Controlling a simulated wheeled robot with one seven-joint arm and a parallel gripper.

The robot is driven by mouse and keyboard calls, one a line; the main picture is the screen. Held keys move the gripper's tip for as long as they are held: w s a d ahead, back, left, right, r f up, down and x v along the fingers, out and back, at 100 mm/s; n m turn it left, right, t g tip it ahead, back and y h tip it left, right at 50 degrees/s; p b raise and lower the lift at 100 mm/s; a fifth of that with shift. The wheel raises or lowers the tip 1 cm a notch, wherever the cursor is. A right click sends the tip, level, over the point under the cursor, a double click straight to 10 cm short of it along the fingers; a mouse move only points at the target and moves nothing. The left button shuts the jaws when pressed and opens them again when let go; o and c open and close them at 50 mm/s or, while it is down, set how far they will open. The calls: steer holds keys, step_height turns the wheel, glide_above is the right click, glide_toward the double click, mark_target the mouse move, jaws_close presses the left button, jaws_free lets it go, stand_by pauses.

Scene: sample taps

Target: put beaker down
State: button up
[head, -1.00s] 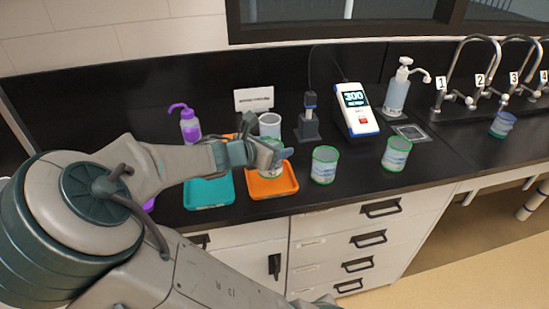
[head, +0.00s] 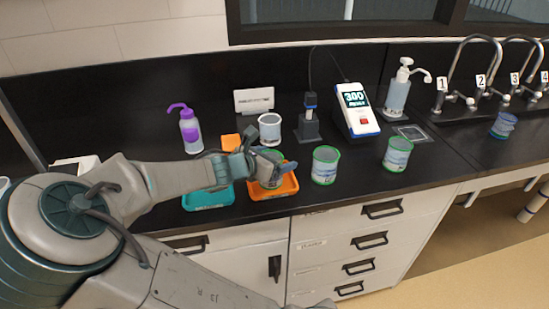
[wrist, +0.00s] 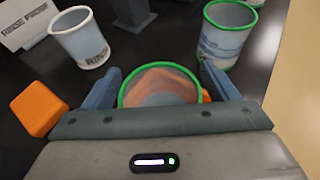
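A clear beaker with a green rim (wrist: 160,88) is between the two fingers of my gripper (wrist: 161,72) in the wrist view. The fingers lie close along both its sides, and I take them as shut on it. In the head view my gripper (head: 268,160) hides most of this beaker. The beaker is upright at the orange tray (head: 261,193). Orange shows through its bottom in the wrist view. I cannot tell for sure whether its base touches the tray.
Two other green-rimmed beakers, one near (head: 325,166) and one farther right (head: 397,155), stand right of the tray. A white-rimmed cup (head: 270,129), an orange block (head: 231,142) and a purple-white bottle (head: 189,132) stand behind. A teal tray (head: 208,201) lies left. A meter (head: 356,110) stands at the back.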

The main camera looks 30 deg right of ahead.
steer(key=shift+a+r, duration=0.35)
steer(key=shift+a, duration=0.05)
steer(key=p+v, duration=0.3)
steer(key=v, duration=0.8)
steer(key=shift+s, duration=0.15)
steer(key=shift+a+f, duration=0.1)
steer(key=shift+f, duration=0.05)
